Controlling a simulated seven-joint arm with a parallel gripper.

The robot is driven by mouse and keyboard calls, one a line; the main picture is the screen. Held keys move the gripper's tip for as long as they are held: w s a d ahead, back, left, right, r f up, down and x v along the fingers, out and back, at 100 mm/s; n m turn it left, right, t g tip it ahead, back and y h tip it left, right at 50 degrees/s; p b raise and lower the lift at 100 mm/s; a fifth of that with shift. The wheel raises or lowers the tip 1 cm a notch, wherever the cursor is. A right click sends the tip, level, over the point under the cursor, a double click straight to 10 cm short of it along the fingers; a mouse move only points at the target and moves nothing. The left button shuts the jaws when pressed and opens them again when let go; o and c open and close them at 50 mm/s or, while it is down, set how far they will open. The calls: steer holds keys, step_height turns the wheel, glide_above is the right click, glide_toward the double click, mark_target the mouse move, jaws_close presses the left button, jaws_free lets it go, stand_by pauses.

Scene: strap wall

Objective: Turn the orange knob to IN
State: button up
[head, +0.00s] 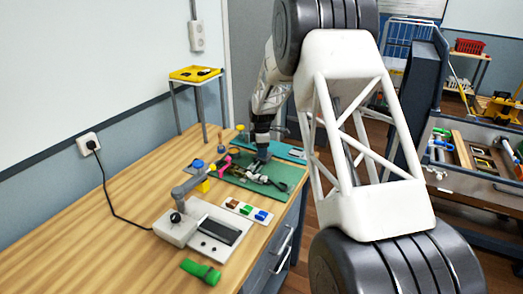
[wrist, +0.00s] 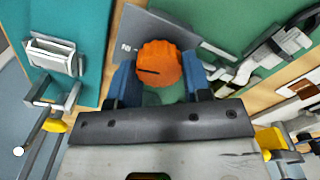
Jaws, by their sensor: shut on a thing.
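The orange knob (wrist: 160,62) sits on a grey plate (wrist: 195,38) in the wrist view. A dark pointer line on the knob points left. Small lettering that appears to read IN is on the plate, up and left of the knob. My gripper (wrist: 160,76) has its blue fingers on either side of the knob, shut on it. In the head view my gripper (head: 262,154) is low over the green mat (head: 282,174); the knob is hidden there.
A grey device with a jointed arm (head: 195,220), a tray of coloured blocks (head: 246,211) and a green object (head: 201,271) stand nearer on the wooden table (head: 120,235). In the wrist view, a white-and-black fitting (wrist: 275,45) lies right of the plate.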

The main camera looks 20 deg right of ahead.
steer(key=o, duration=0.9)
steer(key=shift+o, duration=0.2)
steer(key=shift+r, duration=0.1)
steer(key=shift+r, duration=3.8)
steer(key=shift+s, duration=0.1)
